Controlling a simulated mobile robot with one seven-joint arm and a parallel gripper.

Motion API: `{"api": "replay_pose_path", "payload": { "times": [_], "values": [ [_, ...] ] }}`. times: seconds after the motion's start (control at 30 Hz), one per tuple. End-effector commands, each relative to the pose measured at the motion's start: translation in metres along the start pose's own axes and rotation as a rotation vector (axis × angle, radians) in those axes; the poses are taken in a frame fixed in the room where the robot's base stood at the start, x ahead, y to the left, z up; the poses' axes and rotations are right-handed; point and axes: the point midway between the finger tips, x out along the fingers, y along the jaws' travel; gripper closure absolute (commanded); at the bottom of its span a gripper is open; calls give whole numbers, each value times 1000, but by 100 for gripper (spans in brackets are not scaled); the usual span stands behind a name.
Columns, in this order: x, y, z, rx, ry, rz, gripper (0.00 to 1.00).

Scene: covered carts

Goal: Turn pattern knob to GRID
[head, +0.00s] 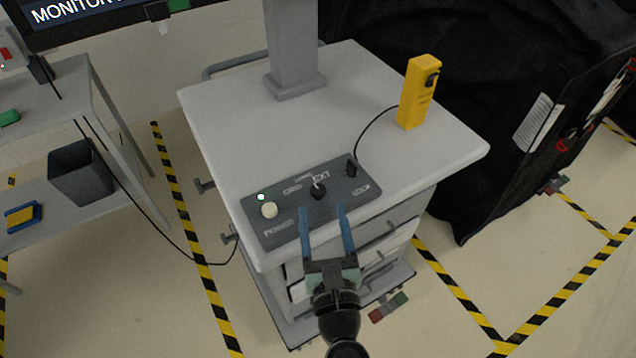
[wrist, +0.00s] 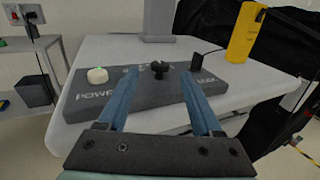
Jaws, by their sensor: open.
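A dark grey control panel (head: 340,204) lies near the front edge of the white cart top; it also shows in the wrist view (wrist: 140,99). The black pattern knob (head: 317,191) sits mid-panel with a light pointer mark, among labels that seem to include GRID and EXT. In the wrist view the knob (wrist: 159,68) shows beyond and between my fingers. A white round power button (head: 269,210) is at the panel's left, beside a lit green lamp (head: 261,197). A small black switch (head: 351,167) is at the right. My gripper (head: 323,208) is open and empty, with blue fingers short of the knob.
The cart top (head: 370,80) carries a grey post (head: 292,50) and a yellow handheld unit (head: 418,92) with a cable. A black-covered cart (head: 480,130) stands at the right. A side table with a dark bin (head: 80,172) is at the left.

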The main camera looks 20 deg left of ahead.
Motion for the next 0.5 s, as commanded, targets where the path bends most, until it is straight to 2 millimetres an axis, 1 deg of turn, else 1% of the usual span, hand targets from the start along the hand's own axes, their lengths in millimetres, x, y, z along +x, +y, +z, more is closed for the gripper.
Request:
{"api": "replay_pose_path", "payload": {
  "times": [0.03,0.1,0.23,0.4,0.5],
  "values": [
    [11,0,2,-3,-1,3,33],
    [24,0,2,-4,-1,2,33],
    [44,0,1,-5,0,2,33],
    [60,0,0,-3,0,1,33],
    [64,0,0,-2,0,0,33]
  ]
}}
